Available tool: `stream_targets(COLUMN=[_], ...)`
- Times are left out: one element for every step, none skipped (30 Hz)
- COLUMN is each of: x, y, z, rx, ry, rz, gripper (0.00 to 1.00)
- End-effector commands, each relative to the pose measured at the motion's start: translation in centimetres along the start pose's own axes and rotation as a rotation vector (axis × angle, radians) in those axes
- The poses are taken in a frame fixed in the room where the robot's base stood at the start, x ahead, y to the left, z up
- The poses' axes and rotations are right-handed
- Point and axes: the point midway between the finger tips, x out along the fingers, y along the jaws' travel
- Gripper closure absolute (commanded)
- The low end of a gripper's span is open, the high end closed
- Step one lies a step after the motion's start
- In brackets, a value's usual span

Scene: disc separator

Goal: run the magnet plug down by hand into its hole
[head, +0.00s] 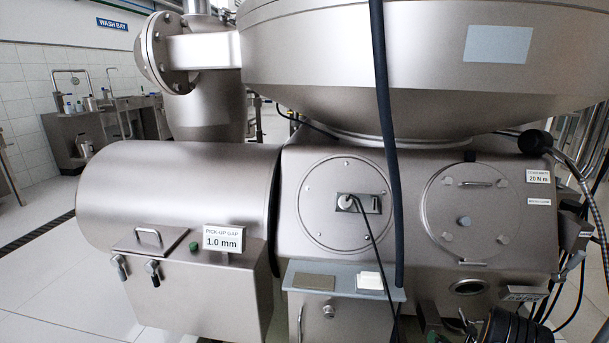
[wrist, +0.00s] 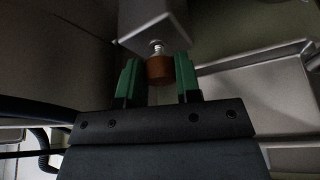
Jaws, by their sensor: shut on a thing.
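The magnet plug (wrist: 160,69) shows in the wrist view as an orange-brown round head with a short silver threaded part above it. The silver part meets or lies just under a grey metal block (wrist: 150,22); its hole is hidden, and I cannot tell how far the thread is in. My gripper (wrist: 158,76), with green fingers on a dark body, is shut on the plug's head, one finger on each side. In the head view I cannot make out the plug or the gripper.
The separator housing (head: 345,160) fills the head view, with a round cover (head: 470,215) at right. A dark hose (head: 386,120) hangs down its front. A grey shelf (head: 340,293) juts out below. A pale metal box (wrist: 262,95) stands right of my gripper.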

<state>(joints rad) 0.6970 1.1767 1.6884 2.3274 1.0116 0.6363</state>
Motion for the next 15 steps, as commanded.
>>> stream_targets(x=[-0.07,-0.07,-0.08,-0.08,-0.08,-0.08,-0.06,-0.05,-0.03,-0.01,0.0,-0.02,-0.02,-0.03,-0.04], y=[0.02,0.02,0.02,0.02,0.02,-0.02,-0.06,-0.11,-0.15,-0.19,-0.19,-0.21,-0.22,-0.24,-0.23], z=[-0.12,-0.13,-0.14,-0.15,-0.17,-0.2,-0.24,-0.27,-0.32,-0.34,-0.37,-0.37,-0.41,-0.42,-0.4], rx=[0.001,0.001,0.0,0.0,0.002,0.01,0.025,0.046,0.079,0.108,0.134,0.167,0.19,0.211,0.232], ry=[0.003,0.003,0.003,0.003,0.003,0.003,0.003,0.002,0.003,0.003,0.003,0.003,0.004,0.004,0.004], rz=[0.0,0.0,0.0,0.0,0.0,0.004,0.01,0.018,0.033,0.043,0.055,0.069,0.078,0.085,0.094], gripper=[1.0,1.0,1.0,1.0,1.0,1.0,1.0,1.0,1.0,1.0,1.0,1.0,1.0,1.0,1.0])
